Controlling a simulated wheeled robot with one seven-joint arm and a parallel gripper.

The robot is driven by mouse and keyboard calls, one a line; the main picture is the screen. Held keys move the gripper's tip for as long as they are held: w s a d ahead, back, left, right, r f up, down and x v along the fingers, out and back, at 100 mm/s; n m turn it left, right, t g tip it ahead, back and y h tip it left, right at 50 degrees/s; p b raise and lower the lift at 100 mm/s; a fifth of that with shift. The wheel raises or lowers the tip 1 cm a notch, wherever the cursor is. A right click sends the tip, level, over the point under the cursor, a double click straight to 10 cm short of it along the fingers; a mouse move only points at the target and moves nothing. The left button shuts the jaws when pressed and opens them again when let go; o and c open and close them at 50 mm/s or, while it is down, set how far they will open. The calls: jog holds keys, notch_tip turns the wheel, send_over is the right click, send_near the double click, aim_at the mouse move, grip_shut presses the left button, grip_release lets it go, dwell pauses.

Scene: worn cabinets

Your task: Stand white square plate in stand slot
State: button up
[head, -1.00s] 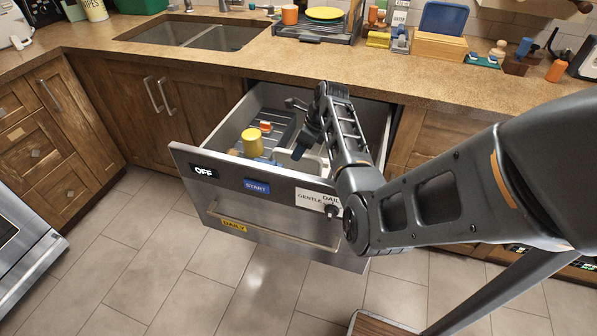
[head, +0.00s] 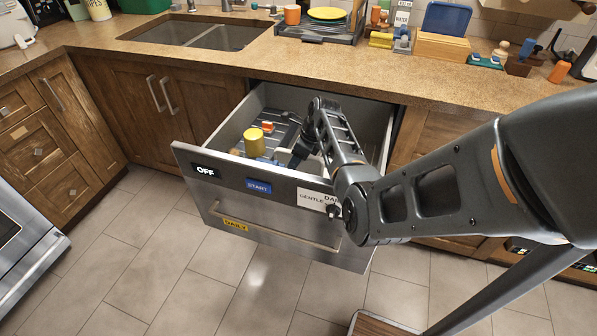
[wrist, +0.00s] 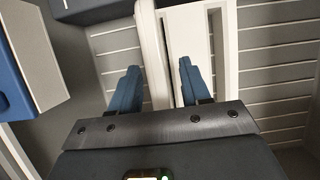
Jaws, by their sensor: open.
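In the wrist view my gripper (wrist: 159,63) is open, with its two blue fingers spread apart. A white upright slab (wrist: 151,45), perhaps the white square plate seen edge-on, runs between the fingers. I see no finger closed on it. Just right of the slab is a pale piece with long dark slots (wrist: 197,30), perhaps the stand, partly behind the right finger. In the head view my arm reaches down into the open drawer. A white piece (head: 311,168) shows beside it there, mostly hidden by the arm.
The open dishwasher drawer (head: 258,210) has walls around my gripper. A yellow cup (head: 254,143) and an orange item (head: 267,126) are in it, left of my arm. On the counter, a yellow plate (head: 326,14) sits on a dark rack (head: 318,36).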

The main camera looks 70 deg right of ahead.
jog(key=shift+f, duration=0.15)
dwell(0.3)
grip_shut()
dwell(0.5)
